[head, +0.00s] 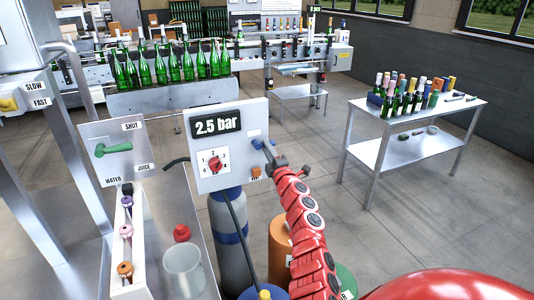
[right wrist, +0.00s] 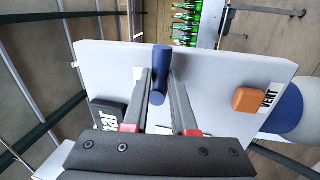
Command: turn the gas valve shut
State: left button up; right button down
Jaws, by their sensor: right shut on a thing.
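A white panel (head: 230,180) carries a display reading 2.5 bar (head: 218,125), a dial with a red knob (head: 215,162) and a blue valve handle (head: 257,144) at its right side. My right arm reaches up from the lower right, and my right gripper (head: 269,151) is at the blue handle. In the right wrist view the blue handle (right wrist: 161,68) stands between the two fingers of the right gripper (right wrist: 160,88), which is shut on it. Part of the handle is hidden by the gripper in the head view. My left gripper is not in view.
An orange button (right wrist: 248,100) beside a VENT label is on the same panel. A blue-grey gas cylinder (head: 229,235) stands below. Left is another panel with a green lever (head: 113,148). A steel table (head: 365,127) with bottles stands right; the floor before it is clear.

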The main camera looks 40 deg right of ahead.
jog(key=shift+n, duration=0.5)
jog(key=c, duration=0.7)
grip_release()
jog(key=shift+s, duration=0.15)
jog(key=shift+b+v, duration=2.15)
jog(key=shift+v, duration=6.4)
